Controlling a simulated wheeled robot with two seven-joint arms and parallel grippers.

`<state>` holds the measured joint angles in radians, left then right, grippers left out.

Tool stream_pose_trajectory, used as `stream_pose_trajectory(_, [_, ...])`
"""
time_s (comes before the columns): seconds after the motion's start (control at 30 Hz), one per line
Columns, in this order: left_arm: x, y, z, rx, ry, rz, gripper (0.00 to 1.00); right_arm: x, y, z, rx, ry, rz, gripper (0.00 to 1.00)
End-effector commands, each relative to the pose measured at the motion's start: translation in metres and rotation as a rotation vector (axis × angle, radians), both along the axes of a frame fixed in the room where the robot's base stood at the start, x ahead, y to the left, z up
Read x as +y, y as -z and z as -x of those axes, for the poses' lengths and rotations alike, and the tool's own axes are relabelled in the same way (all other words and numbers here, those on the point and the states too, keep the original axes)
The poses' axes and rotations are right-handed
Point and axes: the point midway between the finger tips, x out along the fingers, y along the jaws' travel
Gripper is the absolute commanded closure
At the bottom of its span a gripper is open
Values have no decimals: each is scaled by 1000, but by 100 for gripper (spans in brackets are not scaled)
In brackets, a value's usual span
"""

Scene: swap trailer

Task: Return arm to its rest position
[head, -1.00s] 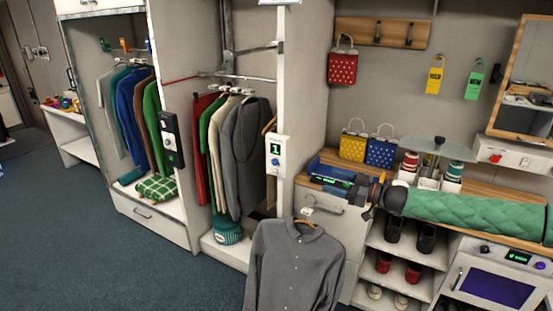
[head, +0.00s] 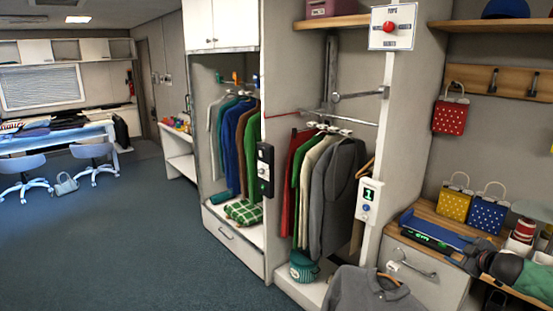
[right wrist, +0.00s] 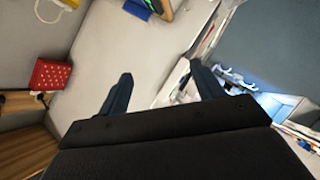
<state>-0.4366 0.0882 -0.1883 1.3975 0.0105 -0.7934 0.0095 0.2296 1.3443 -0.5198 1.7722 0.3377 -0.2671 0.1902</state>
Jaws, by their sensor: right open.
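My right gripper (head: 435,238) is over the wooden counter in the head view, at the end of my green-covered forearm (head: 535,280). In the right wrist view its two dark blue fingers (right wrist: 162,88) stand wide apart with nothing between them. A pale panel lies beyond them. A grey shirt (head: 368,292) on a wooden hanger is at the bottom of the head view, in front of the drawer handle; its lower part is cut off. I cannot tell what the hanger hooks onto. My left gripper is not in view.
The counter holds a yellow bag (head: 454,204), a blue dotted bag (head: 487,213) and spools. A red dotted bag (head: 449,116) hangs above. The wardrobe holds several garments, including a grey jacket (head: 335,185). A post bears a numbered box (head: 368,199).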

Motion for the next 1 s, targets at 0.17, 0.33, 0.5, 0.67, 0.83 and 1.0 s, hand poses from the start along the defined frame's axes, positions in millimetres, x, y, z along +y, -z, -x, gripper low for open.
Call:
stream_pose_trajectory(0.17, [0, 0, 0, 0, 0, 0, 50, -20, 48, -8, 49, 105, 78, 34])
stream_pose_trajectory(0.33, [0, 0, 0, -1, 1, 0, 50, -28, 115, -5, 125, 206, 126, 34])
stream_pose_trajectory(0.5, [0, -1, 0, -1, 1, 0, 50, -21, 192, 11, 216, 291, 137, 34])
stream_pose_trajectory(0.67, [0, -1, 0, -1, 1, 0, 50, -4, 268, 36, 307, 355, 125, 34])
stream_pose_trajectory(0.83, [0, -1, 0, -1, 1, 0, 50, 27, 348, 72, 407, 411, 88, 34])
stream_pose_trajectory(1.0, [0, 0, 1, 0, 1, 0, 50, 70, 426, 116, 505, 455, 31, 34])
